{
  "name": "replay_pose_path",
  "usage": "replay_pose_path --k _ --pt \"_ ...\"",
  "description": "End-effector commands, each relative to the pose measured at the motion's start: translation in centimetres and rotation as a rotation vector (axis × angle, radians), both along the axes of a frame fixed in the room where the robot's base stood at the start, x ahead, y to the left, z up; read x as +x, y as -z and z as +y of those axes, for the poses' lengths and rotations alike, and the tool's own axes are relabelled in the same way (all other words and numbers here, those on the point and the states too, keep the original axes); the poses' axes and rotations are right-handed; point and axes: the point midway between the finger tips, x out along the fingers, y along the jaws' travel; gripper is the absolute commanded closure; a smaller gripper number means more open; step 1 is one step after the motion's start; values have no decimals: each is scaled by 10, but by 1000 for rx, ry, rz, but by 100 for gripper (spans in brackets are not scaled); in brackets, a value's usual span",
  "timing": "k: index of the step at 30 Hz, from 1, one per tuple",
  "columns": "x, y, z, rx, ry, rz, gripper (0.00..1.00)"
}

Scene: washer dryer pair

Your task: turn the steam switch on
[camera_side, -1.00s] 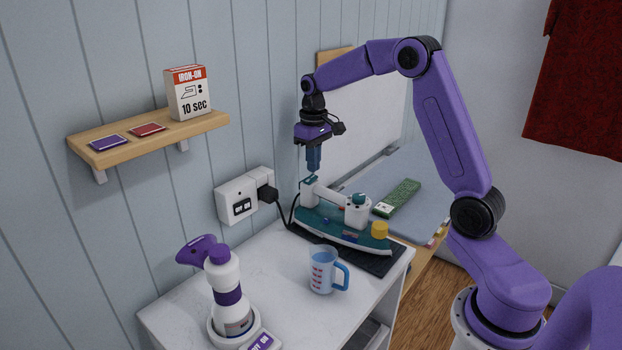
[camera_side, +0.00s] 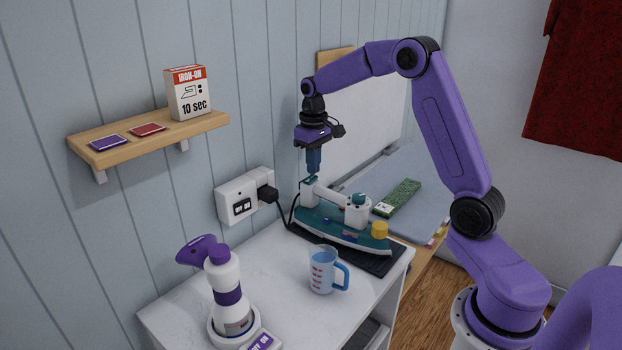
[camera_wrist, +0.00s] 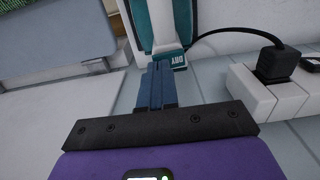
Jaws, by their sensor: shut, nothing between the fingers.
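A teal and white iron (camera_side: 340,228) lies on a dark mat on the white counter. A small teal switch piece (camera_side: 307,180) tops its white rear post. In the wrist view the iron (camera_wrist: 163,22) is at the top, and a teal part marked "DRY" (camera_wrist: 180,60) shows just right of my fingertips. My gripper (camera_side: 313,173) points down over that post, its blue fingers shut and empty. The fingertips (camera_wrist: 160,66) are at or very close to the switch; I cannot tell whether they touch it. They hide part of it.
A wall outlet (camera_side: 240,199) with a black plug and cord (camera_side: 268,194) is left of the iron. A measuring jug (camera_side: 322,272) and a purple-and-white bottle (camera_side: 226,283) stand in front. A shelf (camera_side: 150,140) hangs at upper left.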

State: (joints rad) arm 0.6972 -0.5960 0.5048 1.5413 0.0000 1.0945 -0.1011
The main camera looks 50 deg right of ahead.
Motion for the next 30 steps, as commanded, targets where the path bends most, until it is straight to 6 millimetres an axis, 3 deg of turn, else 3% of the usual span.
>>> replay_pose_path --k 30 --pt "0 13 0 0 -1 2 100"
